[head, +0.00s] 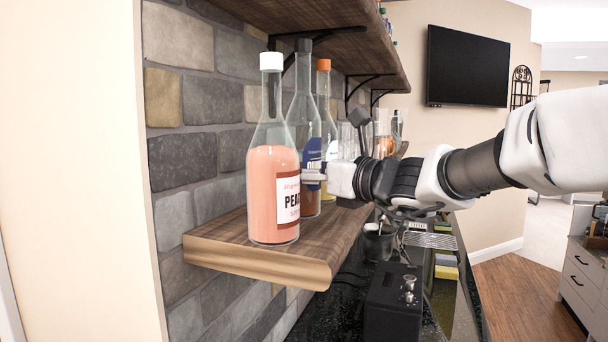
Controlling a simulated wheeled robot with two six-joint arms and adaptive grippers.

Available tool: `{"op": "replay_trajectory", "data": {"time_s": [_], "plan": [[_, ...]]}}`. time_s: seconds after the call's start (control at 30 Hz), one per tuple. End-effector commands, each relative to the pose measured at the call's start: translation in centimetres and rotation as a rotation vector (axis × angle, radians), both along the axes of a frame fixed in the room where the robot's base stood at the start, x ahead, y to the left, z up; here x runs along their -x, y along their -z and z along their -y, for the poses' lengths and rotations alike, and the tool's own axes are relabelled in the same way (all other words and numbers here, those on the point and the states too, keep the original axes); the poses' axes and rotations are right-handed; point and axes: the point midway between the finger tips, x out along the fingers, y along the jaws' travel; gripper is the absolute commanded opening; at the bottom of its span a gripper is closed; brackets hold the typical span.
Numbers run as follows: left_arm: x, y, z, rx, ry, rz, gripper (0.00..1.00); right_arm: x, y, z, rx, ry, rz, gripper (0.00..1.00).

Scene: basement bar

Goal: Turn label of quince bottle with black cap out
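The quince bottle with the black cap (303,97) stands upright on the lower wooden shelf (262,262), partly hidden behind a peach bottle. My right gripper (313,177) reaches in from the right at label height. One finger lies across the near side of the quince bottle; the far finger is hidden, so its grip is unclear. My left gripper is out of view.
The peach bottle (272,196) with a white cap stands nearest, close to the quince bottle. An orange-capped bottle (326,110) stands behind. Glasses (382,130) are farther along the shelf. A stone wall is at left, an upper shelf (340,35) above, and a black machine (392,305) below.

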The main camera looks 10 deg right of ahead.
Motion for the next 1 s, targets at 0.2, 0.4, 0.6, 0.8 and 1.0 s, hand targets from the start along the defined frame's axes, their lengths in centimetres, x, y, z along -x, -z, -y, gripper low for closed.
{"op": "replay_trajectory", "data": {"time_s": [0.2, 0.4, 0.6, 0.8, 1.0], "plan": [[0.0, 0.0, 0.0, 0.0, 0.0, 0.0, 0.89, 0.0, 0.0, 0.0, 0.0, -0.001, 0.0, 0.49], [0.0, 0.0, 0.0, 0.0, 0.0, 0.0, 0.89, 0.0, 0.0, 0.0, 0.001, -0.001, 0.001, 0.29], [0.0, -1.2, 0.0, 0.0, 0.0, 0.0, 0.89, -0.1, -0.4, 0.1, -0.001, -0.047, 0.0, 0.29], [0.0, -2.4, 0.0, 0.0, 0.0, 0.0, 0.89, -0.1, -0.4, 0.1, -0.001, -0.121, 0.001, 0.29], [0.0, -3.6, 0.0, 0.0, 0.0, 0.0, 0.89, 0.0, -0.3, 0.1, -0.001, -0.191, 0.0, 0.29]]}}
